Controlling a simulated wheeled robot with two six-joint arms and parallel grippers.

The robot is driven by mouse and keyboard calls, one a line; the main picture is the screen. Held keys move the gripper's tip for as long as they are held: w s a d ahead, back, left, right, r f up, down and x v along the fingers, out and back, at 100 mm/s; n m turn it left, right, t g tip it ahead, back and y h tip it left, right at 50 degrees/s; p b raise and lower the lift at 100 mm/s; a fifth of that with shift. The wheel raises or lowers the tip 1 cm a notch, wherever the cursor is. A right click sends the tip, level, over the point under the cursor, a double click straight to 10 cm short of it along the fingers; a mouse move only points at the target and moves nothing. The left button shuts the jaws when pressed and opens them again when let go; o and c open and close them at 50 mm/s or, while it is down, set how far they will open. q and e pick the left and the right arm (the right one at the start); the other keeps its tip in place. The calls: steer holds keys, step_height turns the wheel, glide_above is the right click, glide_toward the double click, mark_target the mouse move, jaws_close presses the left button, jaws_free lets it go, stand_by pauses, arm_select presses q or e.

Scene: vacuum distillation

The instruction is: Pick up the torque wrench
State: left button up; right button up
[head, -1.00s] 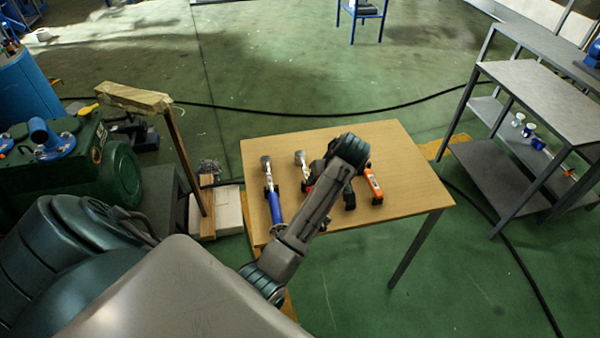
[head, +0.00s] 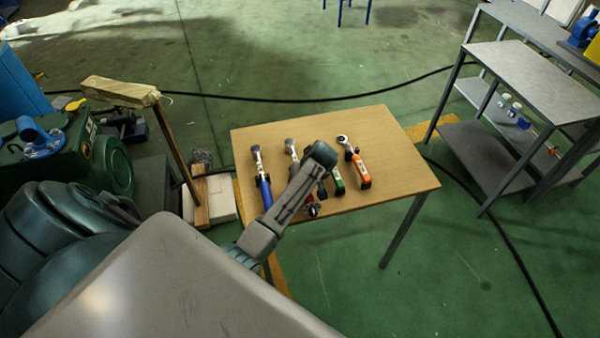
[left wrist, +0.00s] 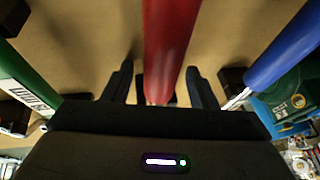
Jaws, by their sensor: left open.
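Several tools with coloured handles lie side by side on the wooden table. The blue-handled tool (head: 265,192) is leftmost, then the red-handled tool (head: 312,209), the green-handled tool (head: 339,186) and the orange-handled tool (head: 362,172), which has a round, ratchet-like head. I cannot tell for sure which is the torque wrench. My left gripper (left wrist: 160,73) is open, its fingers on either side of the red handle (left wrist: 170,35) in the left wrist view; contact cannot be told. The green handle (left wrist: 28,85) is left there, the blue handle (left wrist: 285,55) right. My forearm partly hides the red and green tools.
The wooden table (head: 395,180) is bare on its right side. A grey metal shelf unit (head: 510,75) stands to the right. A green machine (head: 60,150) and a wooden post (head: 178,150) stand to the left of the table. A black cable crosses the floor behind.

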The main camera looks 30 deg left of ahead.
arm_select(q)
jaws_close()
steer(key=shift+w+r, duration=0.15)
steer(key=shift+r, duration=0.5)
step_height(320, 180, up, 9)
steer(key=shift+f+b, duration=0.1)
steer(key=shift+b, duration=1.05)
steer(key=c, duration=0.6)
jaws_free()
steer(key=shift+c, duration=0.2)
jaws_close()
